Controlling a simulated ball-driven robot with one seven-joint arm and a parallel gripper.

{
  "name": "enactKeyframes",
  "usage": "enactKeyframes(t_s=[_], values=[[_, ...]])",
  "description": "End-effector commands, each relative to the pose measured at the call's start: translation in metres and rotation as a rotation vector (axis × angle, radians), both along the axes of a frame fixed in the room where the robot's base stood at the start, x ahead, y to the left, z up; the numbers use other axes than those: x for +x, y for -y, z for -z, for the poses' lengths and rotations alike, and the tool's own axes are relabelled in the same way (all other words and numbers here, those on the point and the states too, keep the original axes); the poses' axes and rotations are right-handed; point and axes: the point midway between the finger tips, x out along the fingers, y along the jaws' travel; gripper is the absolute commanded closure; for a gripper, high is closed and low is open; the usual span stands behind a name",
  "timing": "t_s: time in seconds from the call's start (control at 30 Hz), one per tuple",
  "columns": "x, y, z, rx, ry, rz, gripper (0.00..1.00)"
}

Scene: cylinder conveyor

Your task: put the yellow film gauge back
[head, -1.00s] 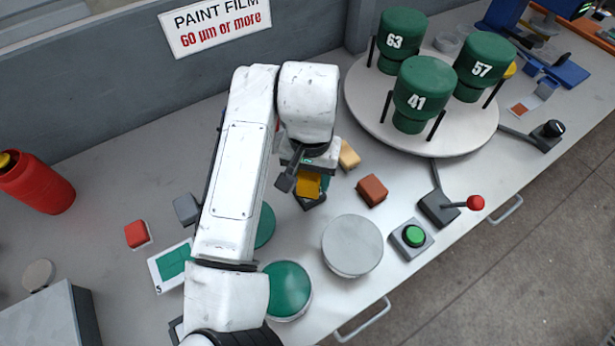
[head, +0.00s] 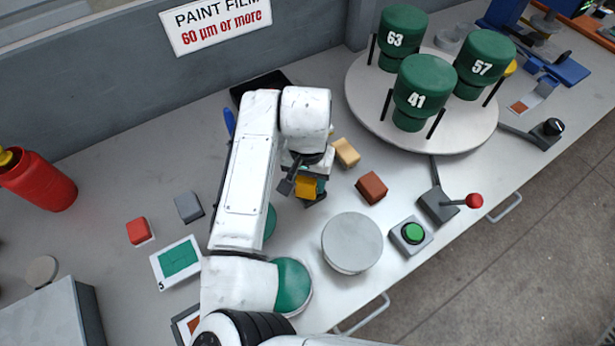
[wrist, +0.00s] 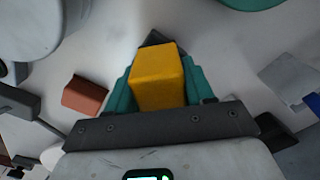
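The yellow film gauge (head: 306,187) is a small yellow block. It is in my gripper (head: 308,192) over the middle of the bench. In the wrist view the yellow gauge (wrist: 158,80) sits between the teal finger pads, which press on both its sides. My gripper (wrist: 160,88) is shut on it. In the head view part of the gauge is hidden by the gripper. I cannot tell how high it is above the bench.
A tan block (head: 345,153) and a brown-orange block (head: 372,188) lie right of my gripper. A grey disc (head: 352,243) and green-button box (head: 411,235) stand nearer. A turntable (head: 355,93) carries green cylinders. Red (head: 138,231) and grey (head: 188,207) blocks lie left.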

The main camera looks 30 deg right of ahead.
Motion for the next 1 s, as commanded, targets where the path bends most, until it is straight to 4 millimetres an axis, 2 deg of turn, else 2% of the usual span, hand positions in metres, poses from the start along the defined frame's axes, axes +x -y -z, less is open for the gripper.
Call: enactKeyframes(t_s=[0.03, 0.27, 0.6, 0.77, 1.0], values=[[0.000, 0.000, 0.000, 0.000, 0.000, -0.001, 0.43], [0.000, 0.000, 0.000, 0.000, 0.000, 0.000, 0.22], [0.000, 0.000, -0.007, 0.001, 0.001, 0.001, 0.22], [0.001, 0.000, -0.031, 0.000, 0.004, 0.002, 0.22], [0.001, 0.000, -0.081, 0.001, 0.004, 0.002, 0.22]])
